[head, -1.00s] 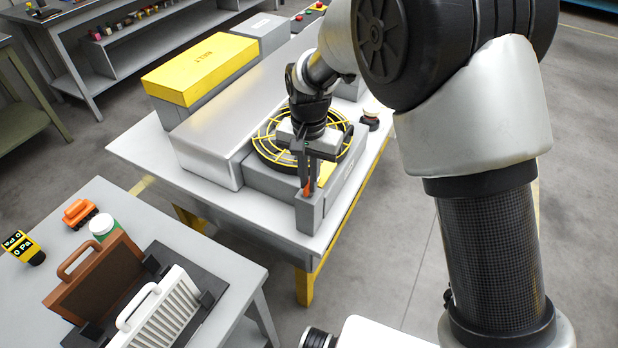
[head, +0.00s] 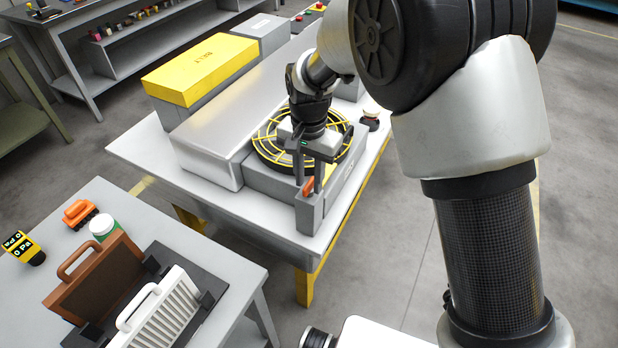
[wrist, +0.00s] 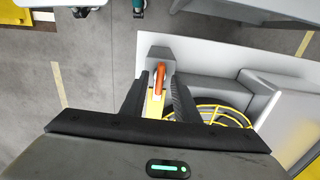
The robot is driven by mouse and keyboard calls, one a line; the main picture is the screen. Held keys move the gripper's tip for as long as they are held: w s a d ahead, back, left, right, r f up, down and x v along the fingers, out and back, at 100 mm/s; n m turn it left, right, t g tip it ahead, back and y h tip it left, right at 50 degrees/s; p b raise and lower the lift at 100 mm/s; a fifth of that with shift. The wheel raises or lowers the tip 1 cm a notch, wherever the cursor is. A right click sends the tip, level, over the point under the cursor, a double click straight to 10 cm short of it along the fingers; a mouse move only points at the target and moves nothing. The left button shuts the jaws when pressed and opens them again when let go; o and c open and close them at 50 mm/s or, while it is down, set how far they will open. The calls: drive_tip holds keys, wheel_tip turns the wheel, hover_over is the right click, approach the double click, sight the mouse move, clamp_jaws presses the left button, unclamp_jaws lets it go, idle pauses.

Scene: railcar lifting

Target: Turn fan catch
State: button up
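The fan catch is a small orange lever (head: 308,187) on a grey block (head: 309,216) at the front corner of the fan housing. In the wrist view the orange catch (wrist: 160,78) lies between my two dark fingers. My gripper (head: 309,180) points down over the block, its fingers apart on either side of the catch. I see a gap beside the catch and cannot tell whether either finger touches it. The round fan with its yellow guard (head: 268,146) sits just behind, partly hidden by my gripper.
The fan unit stands on a grey workbench (head: 140,155) with yellow legs. A long silver box (head: 225,115) and a yellow-topped box (head: 200,68) lie behind it. A small knob (head: 370,120) stands to the right. Another table (head: 215,255) at front left holds filters.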

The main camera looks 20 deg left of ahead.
sight(309, 183)
wheel_tip(309, 183, up, 18)
drive_tip(key=shift+f, duration=0.25)
idle(0.4)
